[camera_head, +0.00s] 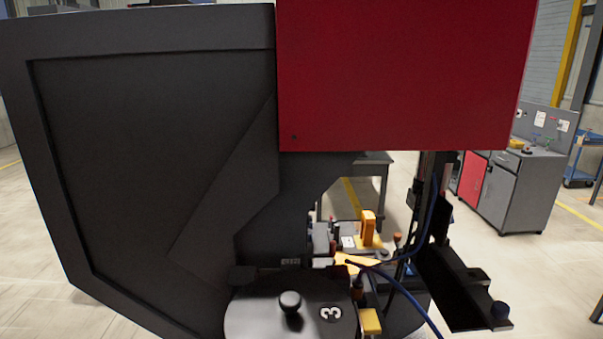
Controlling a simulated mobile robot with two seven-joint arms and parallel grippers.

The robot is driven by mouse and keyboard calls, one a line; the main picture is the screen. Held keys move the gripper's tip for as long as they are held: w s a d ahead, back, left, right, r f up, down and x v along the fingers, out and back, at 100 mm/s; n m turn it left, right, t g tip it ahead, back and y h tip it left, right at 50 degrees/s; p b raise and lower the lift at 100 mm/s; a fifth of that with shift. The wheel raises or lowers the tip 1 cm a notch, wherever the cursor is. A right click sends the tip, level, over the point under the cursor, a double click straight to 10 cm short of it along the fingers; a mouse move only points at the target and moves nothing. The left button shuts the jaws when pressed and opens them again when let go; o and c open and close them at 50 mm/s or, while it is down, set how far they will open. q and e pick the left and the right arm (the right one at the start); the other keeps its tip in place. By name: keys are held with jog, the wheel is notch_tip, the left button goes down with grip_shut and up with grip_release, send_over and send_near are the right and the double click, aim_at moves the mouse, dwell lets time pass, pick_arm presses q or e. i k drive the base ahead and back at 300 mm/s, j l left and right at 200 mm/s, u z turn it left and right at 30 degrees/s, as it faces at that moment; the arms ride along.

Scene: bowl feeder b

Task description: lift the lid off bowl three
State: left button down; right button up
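Bowl three's lid (265,314) is a dark round disc at the bottom middle of the head view. Neither of my grippers shows in this view.
A large dark machine panel (150,160) fills the left, with a red box (405,75) overhanging above. Right of the lid are orange and yellow parts (368,228), a blue cable (412,298) and a black bracket (455,285). A grey cabinet (520,192) stands farther right.

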aim_at(284, 304)
jog(key=i+l+u, duration=0.1)
jog(key=u, duration=0.35)
jog(key=l+u, duration=0.25)
jog(key=u, duration=0.15)
jog(key=i+l+u, duration=0.1)
jog(key=u, duration=0.35)
jog(key=l+u, duration=0.4)
jog(key=j, duration=0.05)
